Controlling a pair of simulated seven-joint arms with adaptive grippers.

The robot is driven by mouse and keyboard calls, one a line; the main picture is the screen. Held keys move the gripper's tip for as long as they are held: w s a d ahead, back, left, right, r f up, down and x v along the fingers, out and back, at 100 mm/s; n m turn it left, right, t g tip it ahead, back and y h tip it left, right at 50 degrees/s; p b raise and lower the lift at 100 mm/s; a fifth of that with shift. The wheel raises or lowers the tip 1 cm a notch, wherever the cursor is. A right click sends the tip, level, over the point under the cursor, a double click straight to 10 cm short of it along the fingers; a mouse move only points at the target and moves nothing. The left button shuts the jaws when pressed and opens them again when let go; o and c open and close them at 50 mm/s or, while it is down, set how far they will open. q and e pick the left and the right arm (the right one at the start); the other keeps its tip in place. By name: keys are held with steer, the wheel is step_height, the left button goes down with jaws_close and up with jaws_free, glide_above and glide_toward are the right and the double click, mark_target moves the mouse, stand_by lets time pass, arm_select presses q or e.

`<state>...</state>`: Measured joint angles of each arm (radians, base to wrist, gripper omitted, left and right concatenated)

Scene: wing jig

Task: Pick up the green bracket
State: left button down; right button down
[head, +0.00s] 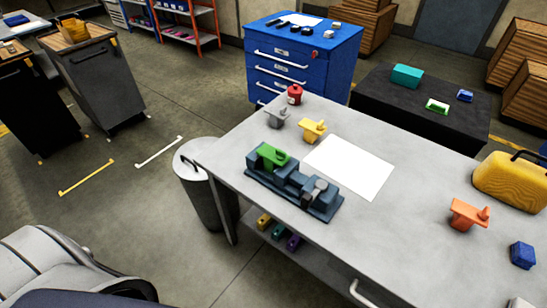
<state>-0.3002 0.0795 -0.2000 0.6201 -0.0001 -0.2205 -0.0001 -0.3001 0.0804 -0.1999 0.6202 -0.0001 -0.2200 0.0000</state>
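The green bracket (271,156) sits on the left end of the dark blue-grey jig (255,178) on the grey worktable (410,225). From this view I cannot tell how firmly it is seated in the jig. A grey block-like part (317,191) is at the jig's right end. Neither of my grippers is in view.
Behind the jig stand a grey bracket (277,118), a yellow bracket (312,130) and a red container (295,94). A white sheet (349,166) lies to the right. Further right are an orange bracket (468,214), a blue block (522,255) and a yellow case (513,181).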

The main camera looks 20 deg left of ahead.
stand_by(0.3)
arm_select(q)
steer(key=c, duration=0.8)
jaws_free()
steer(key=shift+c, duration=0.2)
